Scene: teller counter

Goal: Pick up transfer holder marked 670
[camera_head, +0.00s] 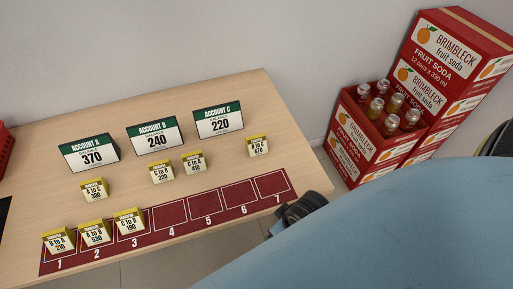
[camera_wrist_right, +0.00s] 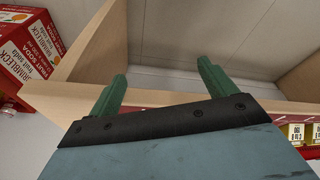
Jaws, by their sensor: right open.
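The transfer holder marked 670 (camera_head: 258,148) is a small yellow-topped block with a white label. It stands at the right of the back group on the wooden counter (camera_head: 290,120), behind the red numbered mat (camera_head: 160,238). In the right wrist view the two green fingers of my right gripper (camera_wrist_right: 160,86) are apart with nothing between them. The dark end of my right arm shows at the counter's right front edge, apart from the holder. Part of a yellow holder (camera_wrist_right: 297,132) shows at the right edge of the wrist view; its marking is unclear. My left gripper is not in view.
Holders marked 410 (camera_head: 194,162), 320 (camera_head: 162,172) and 390 (camera_head: 95,190) stand left of it. Three holders occupy spaces 1 to 3; spaces 4 to 7 are bare. Account signs (camera_head: 219,122) stand behind. Red soda boxes (camera_head: 365,150) stand beyond the counter's right end.

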